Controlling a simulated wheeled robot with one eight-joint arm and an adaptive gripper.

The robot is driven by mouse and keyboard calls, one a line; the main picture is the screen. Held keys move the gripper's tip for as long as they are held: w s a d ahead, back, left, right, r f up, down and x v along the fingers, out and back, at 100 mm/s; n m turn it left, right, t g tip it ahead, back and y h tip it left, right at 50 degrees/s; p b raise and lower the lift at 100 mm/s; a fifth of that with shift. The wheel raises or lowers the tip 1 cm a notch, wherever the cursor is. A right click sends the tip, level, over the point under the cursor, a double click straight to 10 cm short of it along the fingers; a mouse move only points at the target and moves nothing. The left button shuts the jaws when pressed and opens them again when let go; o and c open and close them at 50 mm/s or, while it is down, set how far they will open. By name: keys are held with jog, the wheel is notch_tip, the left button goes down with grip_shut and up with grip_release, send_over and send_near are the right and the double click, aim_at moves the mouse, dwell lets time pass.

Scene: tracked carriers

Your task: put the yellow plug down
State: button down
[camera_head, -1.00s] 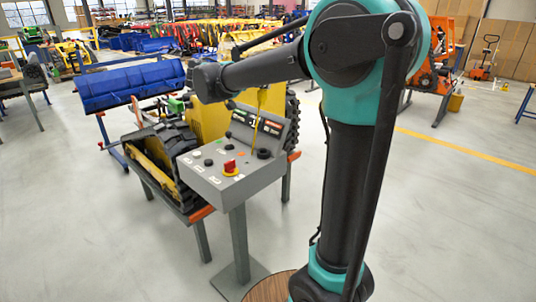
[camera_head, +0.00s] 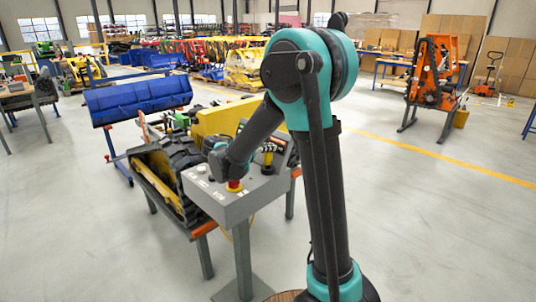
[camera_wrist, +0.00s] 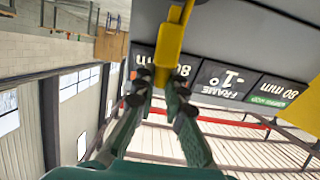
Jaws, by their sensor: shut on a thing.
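The yellow plug (camera_wrist: 168,50) shows in the wrist view as a yellow bar. My gripper (camera_wrist: 158,88) is shut on its near end, with one finger on each side. Behind the plug is the dark display strip (camera_wrist: 218,80) of the grey control console, its text upside down. I cannot tell whether the plug touches the console. In the head view my arm reaches down over the console (camera_head: 240,207), and my fingers cannot be made out. A yellow part (camera_head: 268,158) shows there beside my arm; I cannot tell whether it is the held plug.
A red stop button (camera_head: 234,185) is on the console just below my arm.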

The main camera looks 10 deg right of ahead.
jog(key=shift+f, duration=1.25)
jog(key=shift+f, duration=0.25)
jog(key=c, duration=1.6)
grip_release()
jog(key=shift+r, duration=0.1)
